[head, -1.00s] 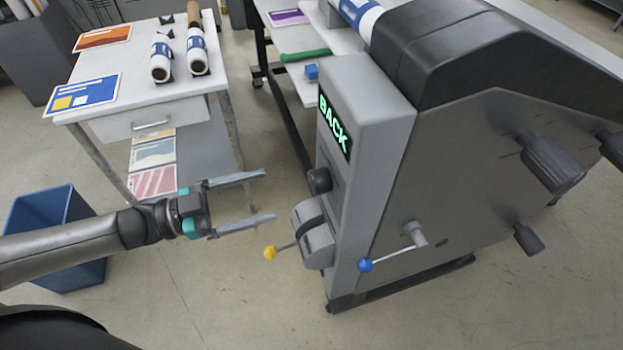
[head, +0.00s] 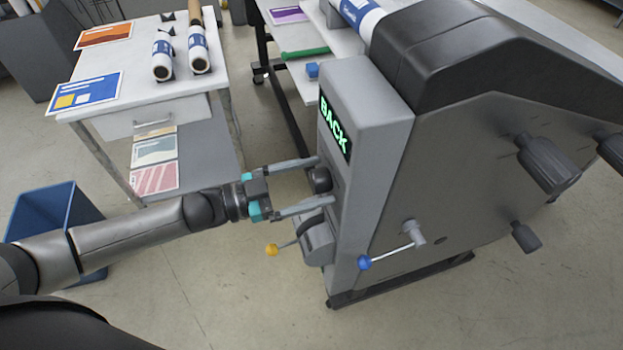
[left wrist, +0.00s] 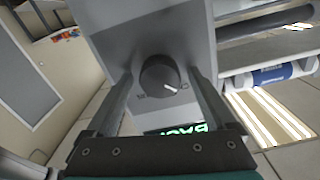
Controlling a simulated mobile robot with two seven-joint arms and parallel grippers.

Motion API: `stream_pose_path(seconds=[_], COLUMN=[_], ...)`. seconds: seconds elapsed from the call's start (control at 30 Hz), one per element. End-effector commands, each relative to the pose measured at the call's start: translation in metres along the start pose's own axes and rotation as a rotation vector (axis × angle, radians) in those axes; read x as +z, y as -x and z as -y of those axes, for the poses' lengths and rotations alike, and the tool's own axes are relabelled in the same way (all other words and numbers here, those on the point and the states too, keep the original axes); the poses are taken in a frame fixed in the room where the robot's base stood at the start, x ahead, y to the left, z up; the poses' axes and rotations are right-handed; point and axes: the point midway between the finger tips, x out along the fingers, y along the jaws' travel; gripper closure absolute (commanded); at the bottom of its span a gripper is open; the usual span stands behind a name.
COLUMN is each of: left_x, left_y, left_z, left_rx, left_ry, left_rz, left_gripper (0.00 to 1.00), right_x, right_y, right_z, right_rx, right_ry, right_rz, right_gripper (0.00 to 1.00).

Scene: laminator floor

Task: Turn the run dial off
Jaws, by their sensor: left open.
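The run dial (head: 321,180) is a round black knob on the front face of the grey laminator (head: 372,140), below its lit green "BACK" display (head: 335,127). In the left wrist view the dial (left wrist: 160,76) shows a white pointer mark aimed to the lower right. My left gripper (head: 322,180) is open, with one finger on each side of the dial. I cannot tell whether the fingers touch it. My right gripper is not in view.
Below the dial is a grey lever unit with a yellow-knobbed lever (head: 272,250). A blue-knobbed crank (head: 364,263) is on the machine's side. A white table (head: 120,68) with rolls and a blue bin (head: 45,215) stand at left.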

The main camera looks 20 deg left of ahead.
Motion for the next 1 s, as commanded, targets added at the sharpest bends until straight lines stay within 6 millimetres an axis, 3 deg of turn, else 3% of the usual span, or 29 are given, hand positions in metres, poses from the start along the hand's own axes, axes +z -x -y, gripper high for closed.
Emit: stream_pose_path(seconds=[0.07,0.8,1.0], left_x=[0.0001,0.0001,0.0002], left_y=[0.0002,0.0007,0.0007], left_z=[0.0000,-0.0003,-0.0004], left_rx=[0.000,0.001,0.001], left_ry=[0.000,0.000,-0.013], left_rz=[0.000,0.000,0.000], left_gripper=[0.15,0.97,0.97], right_x=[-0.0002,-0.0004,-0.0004], right_y=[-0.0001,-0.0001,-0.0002], right_z=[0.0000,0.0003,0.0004], right_rx=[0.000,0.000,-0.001], right_ry=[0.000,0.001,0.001], right_rz=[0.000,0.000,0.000], right_gripper=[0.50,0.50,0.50])
